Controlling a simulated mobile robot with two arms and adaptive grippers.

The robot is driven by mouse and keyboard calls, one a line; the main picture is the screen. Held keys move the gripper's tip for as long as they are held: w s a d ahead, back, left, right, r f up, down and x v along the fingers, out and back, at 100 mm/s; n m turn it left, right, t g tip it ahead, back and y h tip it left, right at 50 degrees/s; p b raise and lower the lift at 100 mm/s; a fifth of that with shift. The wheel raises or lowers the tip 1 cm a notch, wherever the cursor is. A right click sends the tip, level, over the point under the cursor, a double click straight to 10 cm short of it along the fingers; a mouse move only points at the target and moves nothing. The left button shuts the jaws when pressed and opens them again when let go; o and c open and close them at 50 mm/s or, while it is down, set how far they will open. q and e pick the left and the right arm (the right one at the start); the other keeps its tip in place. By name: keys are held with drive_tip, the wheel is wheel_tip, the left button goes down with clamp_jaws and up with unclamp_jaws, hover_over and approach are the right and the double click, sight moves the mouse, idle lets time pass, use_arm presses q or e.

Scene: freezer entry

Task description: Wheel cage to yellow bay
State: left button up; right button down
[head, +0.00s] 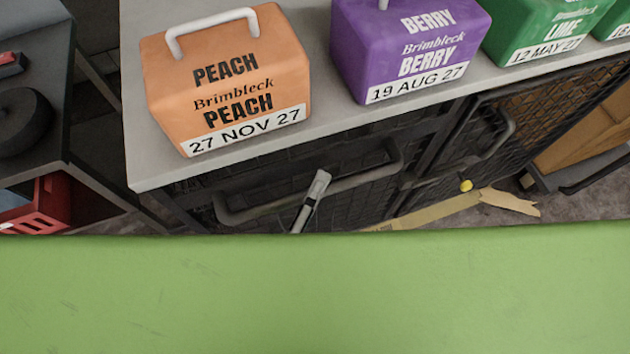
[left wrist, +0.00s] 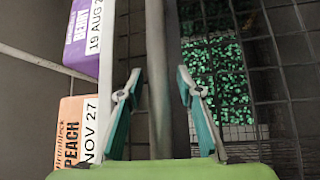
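A dark mesh front (head: 345,160) with grey bar handles is below a grey top (head: 240,150); it looks like the cage, but its full outline and wheels are hidden. My left gripper (head: 314,190) is at the near bar handle (head: 250,212). In the left wrist view the gripper (left wrist: 159,74) has its teal-padded fingers apart, one on each side of an upright grey bar (left wrist: 157,40), with gaps showing. Yellow tape (head: 435,211) lies on the floor at the right; whether it marks the bay cannot be told. My right gripper is out of view.
An orange peach tub (head: 225,80), a purple berry tub (head: 405,45) and a green lime tub (head: 535,30) stand on the grey top. A dark bench (head: 50,100) and a red crate (head: 50,205) are at the left. A torn tan scrap (head: 510,202) lies on the floor.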

use_arm(q)
drive_tip(key=shift+w+a, duration=0.1)
drive_tip(key=shift+w, duration=0.25)
drive_tip(key=shift+s+a, duration=0.1)
drive_tip(key=v, duration=1.1)
drive_tip(key=shift+s+a, duration=0.15)
drive_tip(key=shift+s, duration=0.2)
drive_tip(key=shift+f, duration=0.1)
